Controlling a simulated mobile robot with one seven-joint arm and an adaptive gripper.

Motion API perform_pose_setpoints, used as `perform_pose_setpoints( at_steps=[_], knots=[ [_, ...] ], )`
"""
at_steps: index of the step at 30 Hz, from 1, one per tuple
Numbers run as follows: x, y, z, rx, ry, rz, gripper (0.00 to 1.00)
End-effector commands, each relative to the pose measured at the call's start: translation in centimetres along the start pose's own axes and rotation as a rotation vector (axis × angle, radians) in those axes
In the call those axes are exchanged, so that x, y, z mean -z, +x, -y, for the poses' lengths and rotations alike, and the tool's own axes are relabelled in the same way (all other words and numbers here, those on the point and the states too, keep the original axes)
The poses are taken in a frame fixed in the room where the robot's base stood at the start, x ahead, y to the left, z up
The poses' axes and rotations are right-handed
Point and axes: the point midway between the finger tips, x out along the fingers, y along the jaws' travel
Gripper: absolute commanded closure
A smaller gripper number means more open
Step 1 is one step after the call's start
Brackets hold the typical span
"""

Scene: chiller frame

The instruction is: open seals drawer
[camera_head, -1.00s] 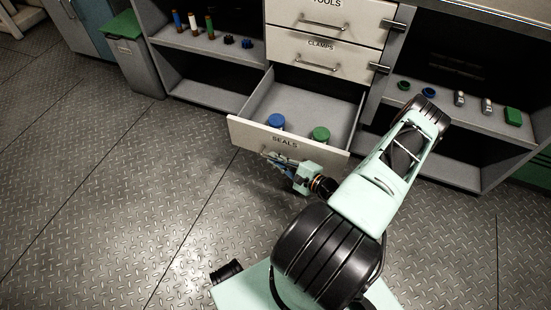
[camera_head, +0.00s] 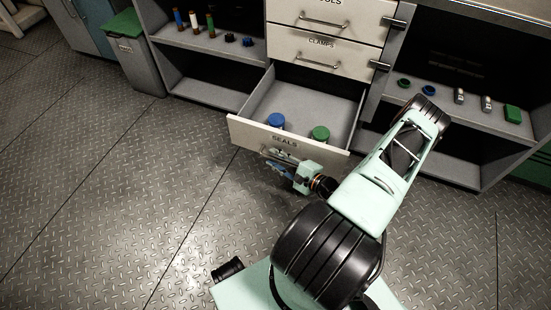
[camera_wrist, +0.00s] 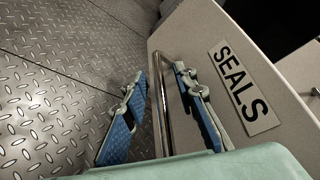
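The seals drawer (camera_head: 248,133) is pulled well out of the cabinet in the head view. Its light front and SEALS label (camera_wrist: 243,88) show in the wrist view. A blue-lidded jar (camera_head: 276,121) and a green-lidded jar (camera_head: 320,134) stand inside. My gripper (camera_head: 268,154) is low in front of the drawer face. In the wrist view its two blue-padded fingers (camera_wrist: 160,75) are apart, one on each side of the metal bar handle (camera_wrist: 161,110). Gaps show between the bar and both fingers, so the gripper looks open around the handle.
The clamps drawer (camera_head: 312,62) and the drawer above it are shut. A grey bin with a green lid (camera_head: 124,25) stands at left. The plate floor (camera_head: 130,190) is clear to the left.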

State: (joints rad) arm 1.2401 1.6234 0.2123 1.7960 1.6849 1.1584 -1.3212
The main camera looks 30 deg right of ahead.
Motion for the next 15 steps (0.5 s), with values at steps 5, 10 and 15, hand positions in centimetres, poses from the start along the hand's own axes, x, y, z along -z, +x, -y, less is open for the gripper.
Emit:
perform_pose_setpoints(
  at_steps=[5, 10, 15],
  knots=[
    [0.0, -0.2, 0.0, 0.0, 0.0, 0.0, 0.74],
    [0.1, -2.4, 0.0, 0.001, 0.001, -0.002, 0.74],
    [0.1, -5.3, 0.1, 0.0, 0.001, -0.002, 0.74]
  ],
)
